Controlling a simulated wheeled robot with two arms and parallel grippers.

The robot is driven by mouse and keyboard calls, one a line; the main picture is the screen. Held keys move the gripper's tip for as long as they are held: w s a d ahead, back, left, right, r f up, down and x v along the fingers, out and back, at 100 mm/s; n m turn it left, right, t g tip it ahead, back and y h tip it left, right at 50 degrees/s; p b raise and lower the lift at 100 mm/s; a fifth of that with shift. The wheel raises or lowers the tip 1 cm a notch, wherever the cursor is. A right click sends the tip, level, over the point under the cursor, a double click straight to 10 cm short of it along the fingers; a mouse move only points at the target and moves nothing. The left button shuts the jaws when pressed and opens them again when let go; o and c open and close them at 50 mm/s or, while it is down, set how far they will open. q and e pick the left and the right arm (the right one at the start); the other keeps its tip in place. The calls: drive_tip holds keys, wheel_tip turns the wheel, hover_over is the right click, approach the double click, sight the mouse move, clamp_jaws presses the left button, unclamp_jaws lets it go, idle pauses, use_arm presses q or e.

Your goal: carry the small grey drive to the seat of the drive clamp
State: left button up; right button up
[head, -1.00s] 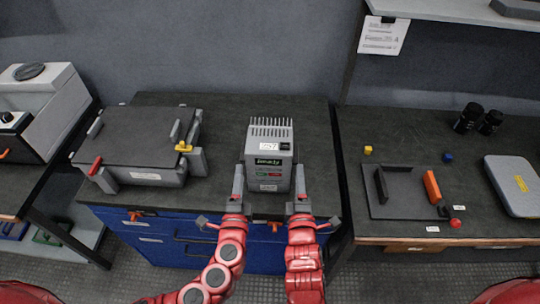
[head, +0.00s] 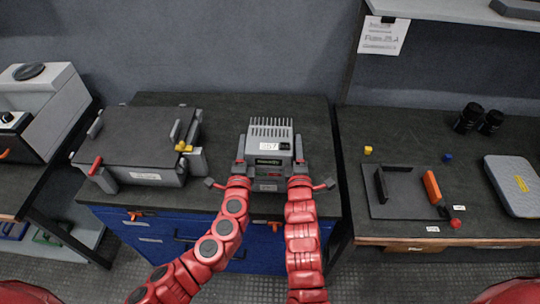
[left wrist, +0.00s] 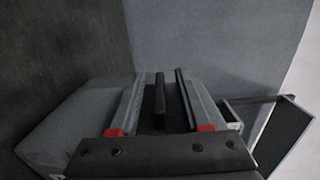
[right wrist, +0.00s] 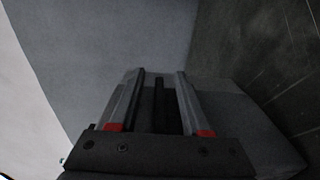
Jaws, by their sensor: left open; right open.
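The small grey drive (head: 270,145), a finned box with labels and a dark display strip, stands upright on the middle bench. My left gripper (head: 241,150) is open at its left side, and my right gripper (head: 298,150) is open at its right side. In the left wrist view a dark bar (left wrist: 160,100) lies between the open fingers. The right wrist view shows a similar dark bar (right wrist: 159,105) between the fingers. Contact cannot be told. The drive clamp (head: 402,208) is on the right bench, with a black upright, an orange upright and a red knob.
A large grey case (head: 135,150) with red and yellow latches stands left of the drive. A yellow cube (head: 368,150), a blue cube (head: 447,157), dark cylinders (head: 468,118) and a grey case (head: 515,182) are on the right bench. A gap separates the two benches.

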use_arm(q)
clamp_jaws()
use_arm(e)
clamp_jaws()
use_arm(q)
drive_tip(key=shift+r, duration=0.1)
idle(0.9)
